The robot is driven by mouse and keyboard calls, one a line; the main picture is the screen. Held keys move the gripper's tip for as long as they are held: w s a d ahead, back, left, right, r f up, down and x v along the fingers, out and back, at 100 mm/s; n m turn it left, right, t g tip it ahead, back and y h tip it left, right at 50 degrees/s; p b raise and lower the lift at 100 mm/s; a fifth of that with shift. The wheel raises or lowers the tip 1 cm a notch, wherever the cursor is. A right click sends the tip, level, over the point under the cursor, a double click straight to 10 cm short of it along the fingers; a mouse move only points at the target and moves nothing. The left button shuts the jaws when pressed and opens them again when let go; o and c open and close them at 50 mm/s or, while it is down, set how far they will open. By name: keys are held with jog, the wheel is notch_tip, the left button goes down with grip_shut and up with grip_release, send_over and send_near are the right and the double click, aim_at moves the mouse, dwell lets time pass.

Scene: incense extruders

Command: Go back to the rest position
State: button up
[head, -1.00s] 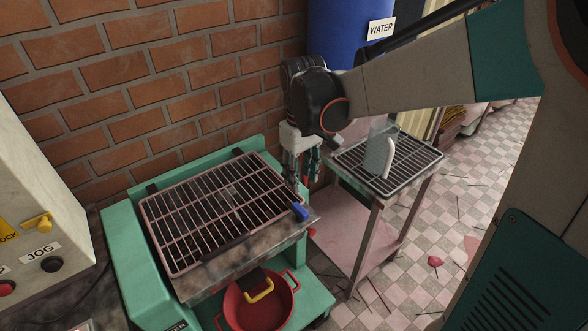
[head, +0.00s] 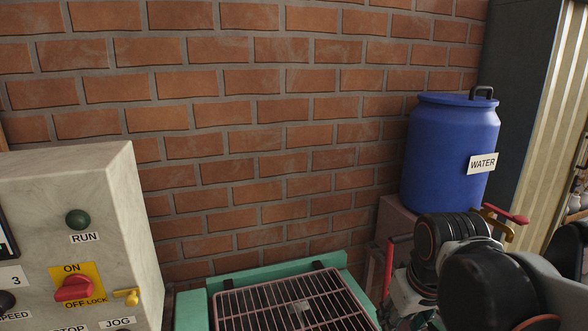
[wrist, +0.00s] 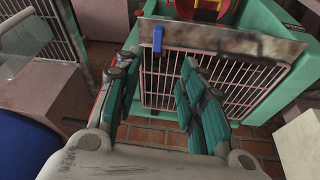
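My gripper (wrist: 157,72) shows in the wrist view with its teal-padded fingers apart and nothing between them. Beyond the fingers is the pink wire rack (wrist: 215,78) of the green machine (wrist: 266,30). In the head view, my arm folds in at the lower right, and part of my gripper is cut off by the bottom edge. The rack (head: 290,305) also shows there at the bottom, on the green frame (head: 270,272).
A control box (head: 70,210) with buttons and a red switch stands at left. A blue water barrel (head: 450,150) sits on a stand at right, close to my arm. A brick wall (head: 250,120) closes the back. A blue tab (wrist: 158,38) sits on the machine's edge.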

jog(key=s+m+t, duration=0.1)
jog(key=s+t, duration=0.2)
jog(key=s, duration=0.3)
jog(key=shift+s+r+m+t, duration=0.2)
jog(key=shift+s+m+t, duration=0.1)
jog(key=shift+s+m, duration=0.1)
jog(key=shift+a, duration=0.15)
dwell(1.0)
